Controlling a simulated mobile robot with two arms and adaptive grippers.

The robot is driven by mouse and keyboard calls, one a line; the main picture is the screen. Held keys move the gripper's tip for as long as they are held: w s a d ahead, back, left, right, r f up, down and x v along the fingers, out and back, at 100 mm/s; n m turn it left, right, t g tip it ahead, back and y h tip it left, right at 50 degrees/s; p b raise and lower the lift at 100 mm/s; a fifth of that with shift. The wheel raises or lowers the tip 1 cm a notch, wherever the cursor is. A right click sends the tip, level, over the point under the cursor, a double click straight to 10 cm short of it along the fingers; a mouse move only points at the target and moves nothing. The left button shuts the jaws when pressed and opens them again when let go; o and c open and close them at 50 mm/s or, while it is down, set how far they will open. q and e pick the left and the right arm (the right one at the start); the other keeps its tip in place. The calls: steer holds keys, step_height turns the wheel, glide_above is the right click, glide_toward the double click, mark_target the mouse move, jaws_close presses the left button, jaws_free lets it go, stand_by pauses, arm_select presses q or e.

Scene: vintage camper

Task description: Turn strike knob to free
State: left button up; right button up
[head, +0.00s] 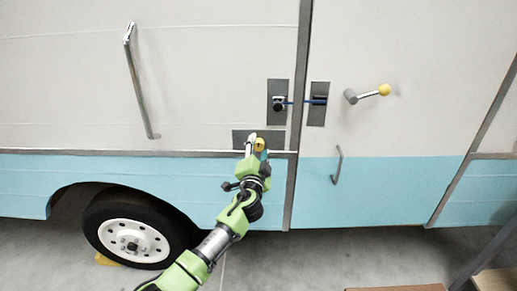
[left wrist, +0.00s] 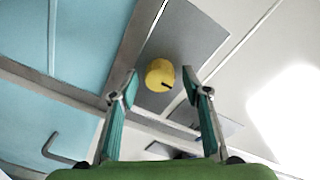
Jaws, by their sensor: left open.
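A round yellow knob (head: 259,144) with a dark mark sits on a grey plate (head: 239,139) on the camper wall, left of the door seam. In the left wrist view the yellow knob (left wrist: 159,72) shows whole, its short black mark toward its lower right edge, on the grey plate (left wrist: 197,40). I take it for the strike knob; no label is legible. My left gripper (head: 254,152) is open in front of it. In the left wrist view the left gripper's fingers (left wrist: 158,84) stand on either side of the knob with gaps showing. I cannot tell how deep they reach. My right gripper is not in view.
Above are two grey plates, the left with a black knob (head: 279,103); a thin blue piece spans to the right one (head: 318,104). A yellow-tipped lever (head: 384,90) sticks out at right. A long handle (head: 141,80), small handle (head: 337,166) and wheel (head: 134,240) surround the area.

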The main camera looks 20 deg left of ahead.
arm_select(q)
steer(key=c, duration=1.1)
